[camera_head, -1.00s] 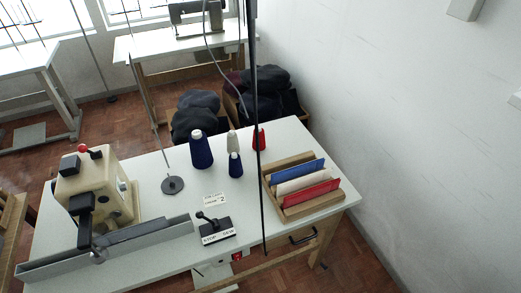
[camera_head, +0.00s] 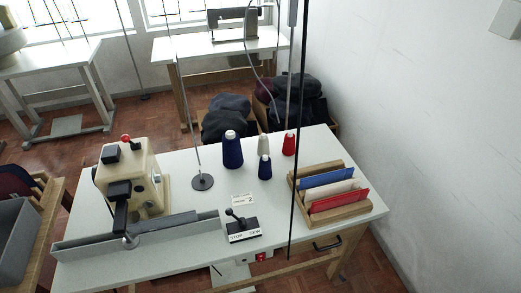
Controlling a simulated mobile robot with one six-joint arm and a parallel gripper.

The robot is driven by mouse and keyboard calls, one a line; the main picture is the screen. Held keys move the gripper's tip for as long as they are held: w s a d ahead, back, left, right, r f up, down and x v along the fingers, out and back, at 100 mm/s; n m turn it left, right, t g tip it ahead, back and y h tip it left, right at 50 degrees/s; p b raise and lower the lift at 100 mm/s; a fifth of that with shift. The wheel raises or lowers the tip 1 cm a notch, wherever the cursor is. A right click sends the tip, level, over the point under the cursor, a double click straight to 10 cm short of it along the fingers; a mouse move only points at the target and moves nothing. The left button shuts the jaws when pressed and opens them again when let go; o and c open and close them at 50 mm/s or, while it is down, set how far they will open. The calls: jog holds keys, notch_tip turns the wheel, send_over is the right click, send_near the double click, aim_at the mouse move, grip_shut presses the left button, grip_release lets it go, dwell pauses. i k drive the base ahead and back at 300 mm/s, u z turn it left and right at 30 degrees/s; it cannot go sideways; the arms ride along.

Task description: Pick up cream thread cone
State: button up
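The cream thread cone (camera_head: 263,145) stands upright near the back of the white work table (camera_head: 192,238). A large blue cone (camera_head: 232,150) is to its left, a small blue cone (camera_head: 265,168) stands in front of it and covers part of its base, and a red cone (camera_head: 289,144) is to its right. My gripper is not in view.
A wooden rack (camera_head: 341,213) with blue, cream and red pieces sits at the table's right. A cream machine (camera_head: 145,188), a stop lever box (camera_head: 243,231) and a thread stand base (camera_head: 203,182) share the table. A thin dark vertical pole (camera_head: 298,130) crosses the view.

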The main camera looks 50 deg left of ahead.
aim_at(263, 148)
jog(key=k, duration=0.45)
jog(key=u, duration=1.35)
